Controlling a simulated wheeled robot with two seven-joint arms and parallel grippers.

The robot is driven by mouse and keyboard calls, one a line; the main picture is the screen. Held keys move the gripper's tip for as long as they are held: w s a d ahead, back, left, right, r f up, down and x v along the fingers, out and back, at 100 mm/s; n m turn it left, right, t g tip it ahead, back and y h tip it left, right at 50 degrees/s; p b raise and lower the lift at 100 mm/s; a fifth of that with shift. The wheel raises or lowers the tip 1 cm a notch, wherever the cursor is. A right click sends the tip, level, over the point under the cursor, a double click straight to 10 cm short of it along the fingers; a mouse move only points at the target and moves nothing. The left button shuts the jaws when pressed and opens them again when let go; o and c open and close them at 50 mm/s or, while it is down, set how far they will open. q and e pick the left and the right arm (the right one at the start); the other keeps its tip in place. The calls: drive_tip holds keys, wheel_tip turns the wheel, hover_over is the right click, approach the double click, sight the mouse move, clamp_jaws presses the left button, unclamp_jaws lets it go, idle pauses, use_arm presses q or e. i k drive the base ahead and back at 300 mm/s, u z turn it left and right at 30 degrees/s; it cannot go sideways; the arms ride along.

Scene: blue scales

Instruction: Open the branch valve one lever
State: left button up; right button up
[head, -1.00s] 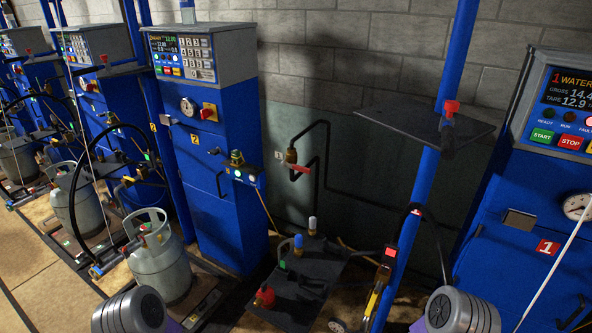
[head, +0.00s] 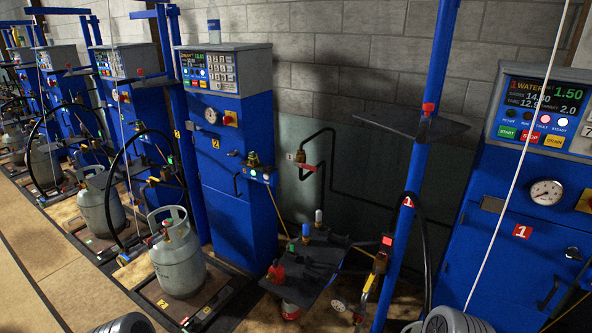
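The branch valve with the number 1 tag (head: 290,157) sits on a black pipe against the grey wall, in the middle of the head view. Its body (head: 300,156) is brass coloured. A red lever (head: 309,168) sticks out to the right just below the body, roughly level. It is small in the picture, and I cannot tell its exact angle. Neither gripper shows. Only grey rounded parts of my arms show at the bottom edge, far below the valve and apart from it.
A black plate (head: 310,268) with several fittings stands low in front of the valve. A blue post (head: 420,190) with a dark shelf (head: 392,122) rises to the right. Blue cabinet 2 (head: 222,185) stands left, cabinet 1 (head: 500,240) right. A gas cylinder (head: 178,262) stands front left.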

sight(305, 165)
drive_tip(key=u, duration=0.9)
drive_tip(key=i, duration=0.9)
drive_tip(key=u, duration=0.5)
drive_tip(key=i, duration=1.1)
drive_tip(key=z, duration=0.8)
